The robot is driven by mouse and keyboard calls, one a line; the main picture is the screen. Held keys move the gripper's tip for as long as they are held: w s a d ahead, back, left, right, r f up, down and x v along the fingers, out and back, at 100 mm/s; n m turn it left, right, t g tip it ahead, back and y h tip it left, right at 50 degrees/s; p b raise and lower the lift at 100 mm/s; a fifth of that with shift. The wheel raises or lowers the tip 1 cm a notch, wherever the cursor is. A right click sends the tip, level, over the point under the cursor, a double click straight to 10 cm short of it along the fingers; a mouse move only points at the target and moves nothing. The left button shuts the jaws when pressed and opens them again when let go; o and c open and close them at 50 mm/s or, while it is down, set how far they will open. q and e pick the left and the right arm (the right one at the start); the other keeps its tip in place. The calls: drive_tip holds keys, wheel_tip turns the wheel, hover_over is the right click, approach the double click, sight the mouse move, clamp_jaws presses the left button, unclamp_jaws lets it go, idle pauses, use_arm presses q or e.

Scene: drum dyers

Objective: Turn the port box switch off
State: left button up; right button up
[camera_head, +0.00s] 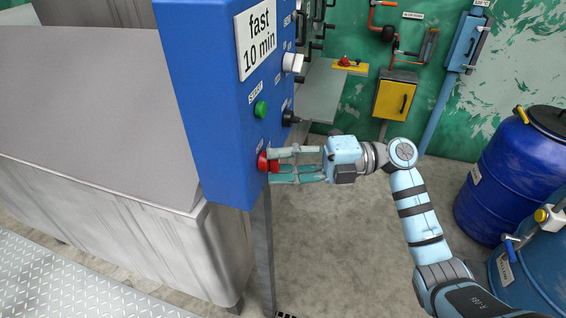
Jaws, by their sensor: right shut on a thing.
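A tall blue control box (205,110) stands at the left of centre in the head view. Its right face carries a red button (263,161) low down, a green button (261,109) labelled START, a black switch (289,118) and a white knob (292,62). I cannot tell from the small labels which is the port box switch. My right gripper (270,166) reaches in from the right, with its fingers around the red button and shut on it. The fingers partly hide the button. My left gripper is not in view.
A large grey metal tank (125,225) stands left of the control box. Blue drums (505,180) stand at the right. A yellow box (394,98) and red pipes are on the green back wall. The concrete floor (335,255) below my right arm is clear.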

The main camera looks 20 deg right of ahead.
drive_tip(key=o, duration=1.2)
drive_tip(key=shift+c, duration=0.2)
drive_tip(key=shift+d, duration=0.1)
drive_tip(key=s+d, duration=0.2)
drive_tip(key=d, duration=0.9)
drive_tip(key=shift+d, duration=0.35)
